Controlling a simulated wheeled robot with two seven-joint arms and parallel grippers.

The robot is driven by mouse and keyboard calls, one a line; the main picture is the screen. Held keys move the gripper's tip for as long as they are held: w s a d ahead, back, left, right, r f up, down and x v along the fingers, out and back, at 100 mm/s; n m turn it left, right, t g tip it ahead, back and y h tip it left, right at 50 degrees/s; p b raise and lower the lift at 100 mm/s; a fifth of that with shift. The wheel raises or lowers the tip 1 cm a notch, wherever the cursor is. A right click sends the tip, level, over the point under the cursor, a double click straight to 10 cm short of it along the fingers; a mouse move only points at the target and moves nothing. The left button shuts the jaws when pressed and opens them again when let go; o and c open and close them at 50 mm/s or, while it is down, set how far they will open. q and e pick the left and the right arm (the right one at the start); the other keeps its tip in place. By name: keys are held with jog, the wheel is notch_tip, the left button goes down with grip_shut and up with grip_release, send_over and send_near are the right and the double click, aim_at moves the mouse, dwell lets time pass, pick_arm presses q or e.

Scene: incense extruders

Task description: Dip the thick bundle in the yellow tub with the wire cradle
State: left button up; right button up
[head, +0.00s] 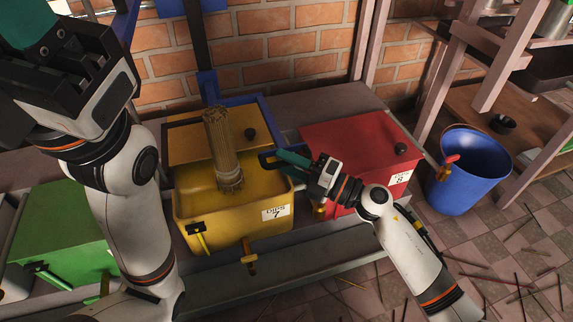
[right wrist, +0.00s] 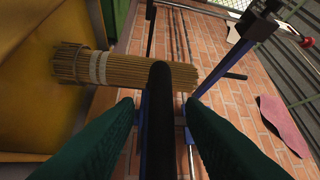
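The yellow tub (head: 225,215) labelled 7 stands centre in the head view. The thick bundle (head: 222,145) of brown sticks with a pale band leans upright over its open front part, its lower end at or inside the tub; contact is unclear. It also shows in the right wrist view (right wrist: 120,68). My right gripper (head: 283,158) is at the tub's right rim, around a black bar with blue parts (right wrist: 160,110); gaps show beside the bar. Whether this belongs to the wire cradle is unclear; no wires are discernible. My left gripper (head: 65,75) is at upper left, its fingertips unclear.
A red tub (head: 350,150) labelled 8 stands right of the yellow one, and a green tub (head: 65,235) stands left. A blue bucket (head: 455,180) is on the tiled floor near wooden shelving. A brick wall (head: 280,45) closes the back. Sticks litter the floor.

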jog(key=shift+w+a+r, duration=0.1)
jog(key=shift+w+a, duration=0.05)
jog(key=shift+a, duration=0.2)
grip_shut()
